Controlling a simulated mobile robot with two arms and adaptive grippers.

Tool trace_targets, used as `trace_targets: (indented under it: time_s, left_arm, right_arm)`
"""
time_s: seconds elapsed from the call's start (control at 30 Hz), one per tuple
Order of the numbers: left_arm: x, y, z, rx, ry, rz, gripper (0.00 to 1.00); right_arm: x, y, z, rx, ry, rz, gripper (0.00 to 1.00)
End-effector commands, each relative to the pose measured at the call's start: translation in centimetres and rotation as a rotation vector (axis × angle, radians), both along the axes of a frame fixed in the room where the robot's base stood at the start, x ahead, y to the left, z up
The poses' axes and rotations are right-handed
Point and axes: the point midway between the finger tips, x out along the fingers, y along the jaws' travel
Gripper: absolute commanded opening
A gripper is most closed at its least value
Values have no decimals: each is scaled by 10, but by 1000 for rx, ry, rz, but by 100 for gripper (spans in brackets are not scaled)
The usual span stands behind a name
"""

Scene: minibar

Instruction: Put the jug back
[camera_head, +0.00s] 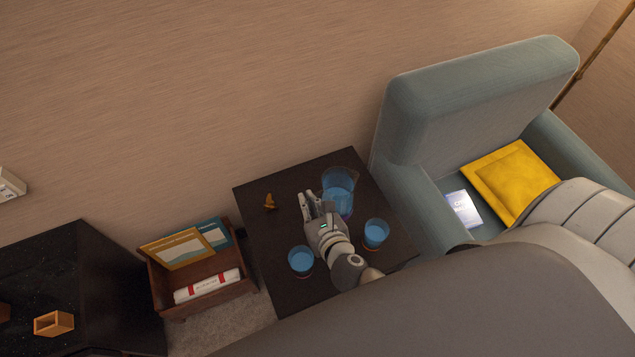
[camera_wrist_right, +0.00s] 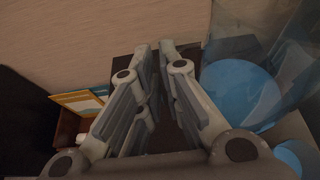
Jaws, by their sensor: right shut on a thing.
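The jug (camera_head: 338,180) is clear and holds blue liquid. It stands upright on or just over the dark side table (camera_head: 258,222), near its back right edge. My right gripper (camera_head: 315,203) is at the left side of the jug and shut on it, with its fingers a little apart. The grip point itself is hard to make out. In the right wrist view the jug (camera_wrist_right: 238,92) is large and close, right of the fingers (camera_wrist_right: 160,75). My left gripper is out of view.
Two glasses of blue liquid, a left one (camera_head: 300,261) and a right one (camera_head: 376,234), flank my right wrist. A small golden figure (camera_head: 270,202) stands at the table's left. A magazine rack (camera_head: 205,293) and a blue-grey armchair (camera_head: 405,165) border the table.

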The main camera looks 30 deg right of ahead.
Motion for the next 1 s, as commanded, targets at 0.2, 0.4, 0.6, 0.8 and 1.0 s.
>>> trace_targets:
  time_s: [0.2, 0.4, 0.6, 0.8, 1.0]
  left_arm:
    - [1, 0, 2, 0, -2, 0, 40]
    - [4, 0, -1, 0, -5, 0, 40]
    - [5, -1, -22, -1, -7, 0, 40]
    - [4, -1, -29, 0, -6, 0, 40]
    - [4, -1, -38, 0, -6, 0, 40]
  right_arm:
    - [40, -21, -14, -7, -9, 0, 0]
    - [80, -42, -35, -6, -8, -2, 0]
    - [104, -54, -74, -4, -6, -1, 0]
    - [115, -59, -86, -3, -7, -1, 0]
    - [123, -63, -98, -4, -6, 1, 0]
